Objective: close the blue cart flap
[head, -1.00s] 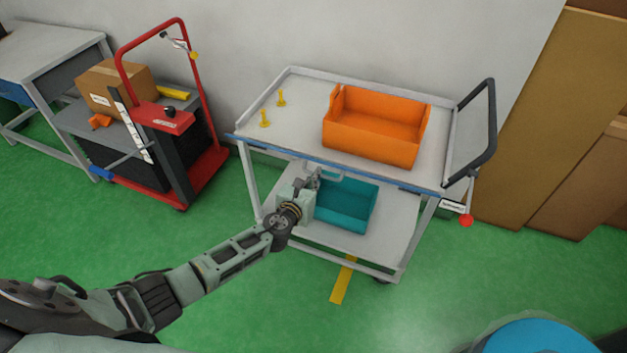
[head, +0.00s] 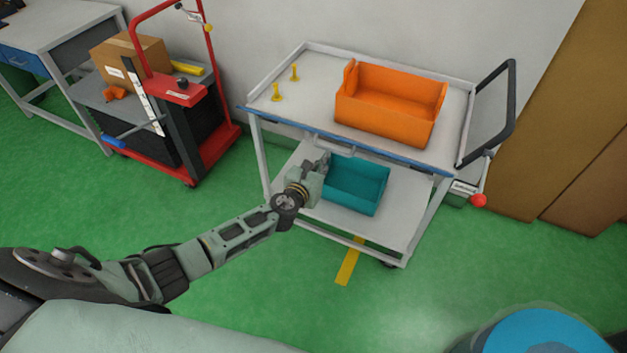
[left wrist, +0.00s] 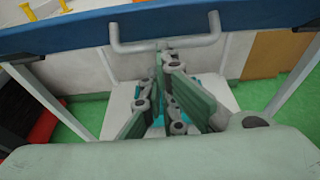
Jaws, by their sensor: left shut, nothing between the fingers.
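The blue flap (head: 400,164) is a long strip along the front edge of the cart's (head: 310,85) upper shelf. A grey bar handle (head: 334,146) is fixed to it. In the left wrist view the flap (left wrist: 70,38) crosses the top, with its handle (left wrist: 165,46) hanging below. How far the flap is swung cannot be told. My left gripper (head: 323,163) is shut and empty, just below the flap and handle, above the lower shelf. In the left wrist view its fingers (left wrist: 164,62) reach up close to the handle; contact cannot be told. My right gripper is out of view.
An orange bin (head: 388,118) and yellow pegs (head: 277,92) stand on the upper shelf. A teal bin (head: 356,190) sits on the lower shelf beside my gripper. A red trolley (head: 212,160) stands left; a blue round object (head: 545,335) is at bottom right.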

